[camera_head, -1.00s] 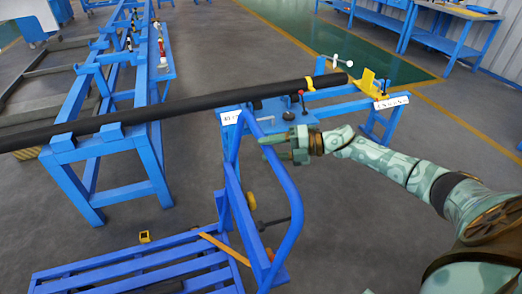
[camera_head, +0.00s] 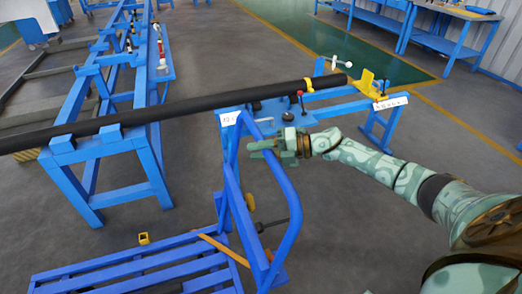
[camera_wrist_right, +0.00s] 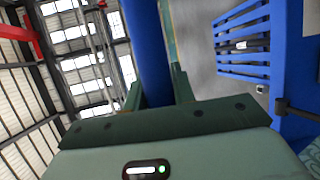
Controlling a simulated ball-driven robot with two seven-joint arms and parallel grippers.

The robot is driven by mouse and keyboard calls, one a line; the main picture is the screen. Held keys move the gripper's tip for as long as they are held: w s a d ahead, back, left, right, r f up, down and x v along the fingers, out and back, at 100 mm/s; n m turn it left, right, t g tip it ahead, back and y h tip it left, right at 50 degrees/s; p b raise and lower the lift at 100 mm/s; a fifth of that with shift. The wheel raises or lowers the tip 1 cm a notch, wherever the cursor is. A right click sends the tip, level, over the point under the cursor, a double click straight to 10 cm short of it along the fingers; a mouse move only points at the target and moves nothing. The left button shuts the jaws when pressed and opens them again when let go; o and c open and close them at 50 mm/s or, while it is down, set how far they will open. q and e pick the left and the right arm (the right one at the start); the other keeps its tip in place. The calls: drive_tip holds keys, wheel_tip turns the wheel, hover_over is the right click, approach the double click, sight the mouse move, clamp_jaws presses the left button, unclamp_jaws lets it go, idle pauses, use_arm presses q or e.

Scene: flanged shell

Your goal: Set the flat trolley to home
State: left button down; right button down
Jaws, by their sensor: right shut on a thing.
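The flat trolley (camera_head: 130,272) is a blue slatted deck at the bottom of the head view, with a looped blue tube handle (camera_head: 290,205) rising at its right end. My right gripper (camera_head: 264,147) is at the top of this handle and is shut on its tube. In the right wrist view the blue tube (camera_wrist_right: 150,50) runs between my fingers (camera_wrist_right: 154,90). The slatted deck (camera_wrist_right: 243,45) shows there at the upper right. The fingertips are partly hidden by the tube. My left gripper is out of view.
Grey floor (camera_head: 380,240) is open at right.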

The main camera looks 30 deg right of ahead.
drive_tip(key=w+a+p, duration=0.2)
drive_tip(key=w+a, duration=0.1)
drive_tip(key=a, duration=1.1)
drive_tip(key=w+a+p, duration=0.2)
drive_tip(key=w+a, duration=0.1)
drive_tip(key=a, duration=1.2)
drive_tip(key=shift+w+a, duration=0.15)
drive_tip(key=shift+w, duration=0.25)
drive_tip(key=c, duration=1.2)
unclamp_jaws()
drive_tip(key=shift+a, duration=0.15)
drive_tip(key=shift+o, duration=0.2)
